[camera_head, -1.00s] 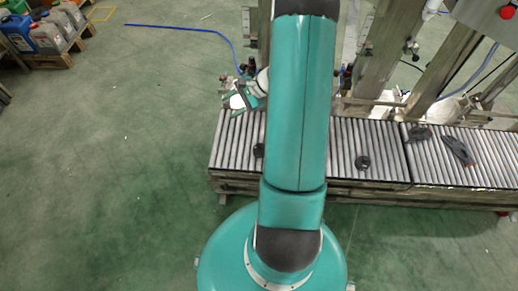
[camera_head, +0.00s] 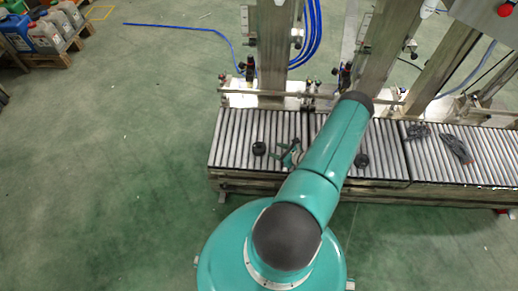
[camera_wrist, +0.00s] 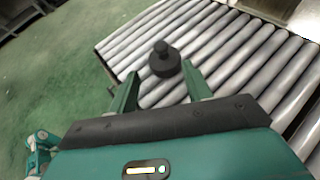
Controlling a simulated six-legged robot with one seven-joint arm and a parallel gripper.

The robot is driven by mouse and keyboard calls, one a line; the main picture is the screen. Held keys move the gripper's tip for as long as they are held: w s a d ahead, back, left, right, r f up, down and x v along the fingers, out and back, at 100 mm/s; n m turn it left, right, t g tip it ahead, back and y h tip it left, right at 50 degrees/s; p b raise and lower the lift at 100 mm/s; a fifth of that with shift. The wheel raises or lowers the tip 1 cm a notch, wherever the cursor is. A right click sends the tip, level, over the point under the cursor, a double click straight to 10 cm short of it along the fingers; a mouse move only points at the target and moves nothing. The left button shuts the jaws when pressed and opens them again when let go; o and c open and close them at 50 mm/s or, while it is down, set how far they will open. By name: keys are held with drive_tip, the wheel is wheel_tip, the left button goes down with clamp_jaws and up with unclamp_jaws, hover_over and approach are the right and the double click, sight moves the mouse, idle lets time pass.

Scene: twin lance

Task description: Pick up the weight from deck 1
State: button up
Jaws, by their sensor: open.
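A small black weight (camera_head: 259,148) with a knob on top stands upright on the rollers near the left end of the conveyor. Another dark weight (camera_head: 362,160) sits farther right, beside my arm. In the wrist view a black knobbed weight (camera_wrist: 165,62), seemingly the left one, stands just beyond and between my fingertips. My gripper (camera_head: 288,154) is low over the rollers, just right of the left weight; it also shows in the wrist view (camera_wrist: 158,84), its two teal fingers apart with nothing held. I cannot tell which conveyor part is deck 1.
The roller conveyor (camera_head: 228,140) runs left to right, with metal posts (camera_head: 275,60) and a rail behind it. Dark gloves (camera_head: 457,148) lie on its right section. Jugs on a pallet (camera_head: 50,35) stand far left. The green floor at left is clear.

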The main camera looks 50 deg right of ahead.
sight(259, 143)
drive_tip(key=x, duration=0.7)
drive_tip(key=shift+d+x, duration=0.1)
drive_tip(key=shift+x, duration=1.3)
drive_tip(key=shift+d+x, duration=0.15)
drive_tip(key=shift+x, duration=1.25)
drive_tip(key=shift+s+a+f, duration=0.1)
clamp_jaws()
